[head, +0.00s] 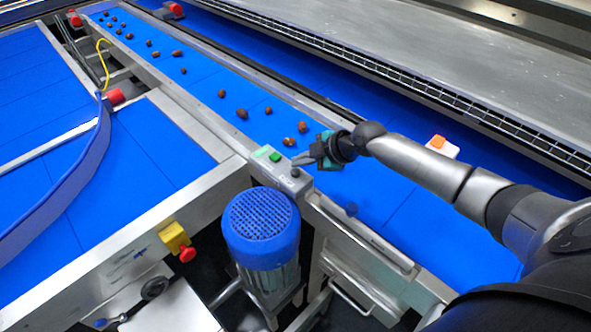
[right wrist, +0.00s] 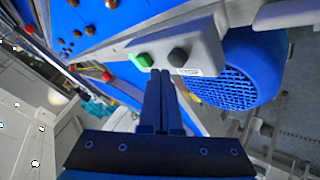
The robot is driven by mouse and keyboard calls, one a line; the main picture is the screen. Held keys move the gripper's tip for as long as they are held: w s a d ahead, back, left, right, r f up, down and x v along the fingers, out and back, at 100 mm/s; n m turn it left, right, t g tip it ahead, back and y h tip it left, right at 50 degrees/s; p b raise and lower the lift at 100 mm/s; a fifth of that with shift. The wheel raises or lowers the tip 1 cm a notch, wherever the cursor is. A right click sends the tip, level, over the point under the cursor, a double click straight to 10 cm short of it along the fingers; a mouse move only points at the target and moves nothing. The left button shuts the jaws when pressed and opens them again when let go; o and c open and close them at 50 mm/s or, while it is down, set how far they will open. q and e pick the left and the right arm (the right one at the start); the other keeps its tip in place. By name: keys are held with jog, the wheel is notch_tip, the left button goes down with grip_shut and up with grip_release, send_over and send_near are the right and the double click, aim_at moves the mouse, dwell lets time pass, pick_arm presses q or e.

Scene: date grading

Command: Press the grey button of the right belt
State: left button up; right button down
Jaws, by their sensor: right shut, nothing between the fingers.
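The control box (head: 267,168) of the right belt sits on the belt's near side rail and also shows in the right wrist view (right wrist: 205,50). It carries a green button (head: 275,156) and a dark grey button (head: 295,173); the wrist view shows the green one (right wrist: 143,61) left of the grey one (right wrist: 179,56). My right gripper (head: 297,160) is shut and empty, its tips just over the box near the two buttons. In the wrist view its fingertips (right wrist: 160,73) appear between and below the buttons; contact cannot be told. My left gripper is not in view.
The right belt (head: 205,75) is blue and carries several brown dates (head: 242,114). A blue motor (head: 261,228) stands below the box. A red stop knob (head: 187,254) on a yellow housing is at lower left. An orange-and-white item (head: 440,146) lies behind my right arm.

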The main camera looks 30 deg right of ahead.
aim_at(300, 172)
jog(key=shift+f, duration=0.1)
dwell(0.8)
jog(key=shift+f+b, duration=0.35)
jog(key=shift+b, duration=0.15)
jog(key=shift+f+b, duration=0.5)
jog(key=shift+b, duration=0.05)
dwell(0.5)
jog(key=shift+r, duration=0.1)
jog(key=shift+r+p, duration=0.7)
jog(key=shift+r, duration=0.1)
notch_tip(300, 172, up, 5)
jog(key=p, duration=0.4)
jog(key=shift+r, duration=0.1)
dwell(0.7)
